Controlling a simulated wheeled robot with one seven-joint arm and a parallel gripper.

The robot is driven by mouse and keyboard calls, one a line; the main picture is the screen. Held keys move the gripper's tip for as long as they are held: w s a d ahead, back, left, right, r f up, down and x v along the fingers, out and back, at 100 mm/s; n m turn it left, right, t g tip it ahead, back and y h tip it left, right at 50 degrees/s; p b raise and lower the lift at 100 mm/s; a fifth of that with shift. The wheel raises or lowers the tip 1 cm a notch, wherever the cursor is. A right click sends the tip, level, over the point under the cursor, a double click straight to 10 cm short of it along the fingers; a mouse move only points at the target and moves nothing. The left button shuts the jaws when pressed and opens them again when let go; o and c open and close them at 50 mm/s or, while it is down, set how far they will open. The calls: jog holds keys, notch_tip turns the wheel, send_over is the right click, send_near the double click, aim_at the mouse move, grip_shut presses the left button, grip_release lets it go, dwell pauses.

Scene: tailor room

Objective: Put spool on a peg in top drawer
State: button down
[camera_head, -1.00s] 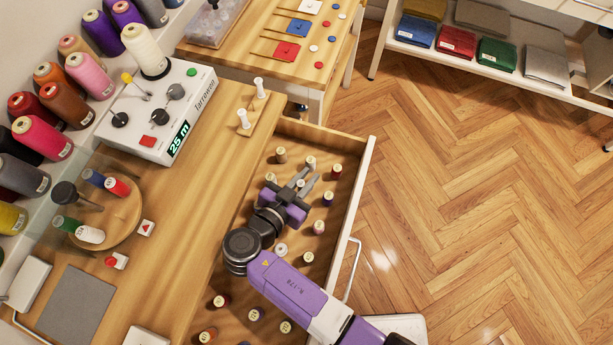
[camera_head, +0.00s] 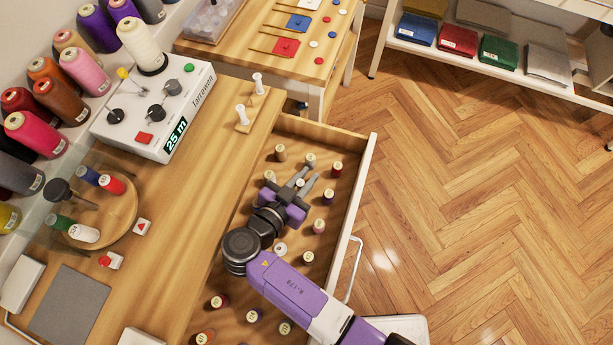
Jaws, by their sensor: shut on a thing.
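The top drawer (camera_head: 340,237) is open below the wooden worktop. Spools of several colours stand in it in rows; the pegs under them are hidden. My gripper (camera_head: 304,182) is low inside the drawer, towards its far half. Its grey fingers are shut on a small spool with a pale top (camera_head: 300,183), mostly hidden between them. Whether this spool sits on a peg cannot be told. A dark red spool (camera_head: 336,169), a pale spool (camera_head: 310,160) and a dark blue spool (camera_head: 328,196) stand close around the fingers.
A thread winder (camera_head: 160,110) with a "25 m" display and a round wooden spool holder (camera_head: 120,213) stand on the worktop (camera_head: 190,235). Large thread cones line the left wall. The floor to the right is clear.

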jog(key=shift+s+d+f, duration=0.1)
jog(key=shift+s+f, duration=0.05)
jog(key=shift+f, duration=0.25)
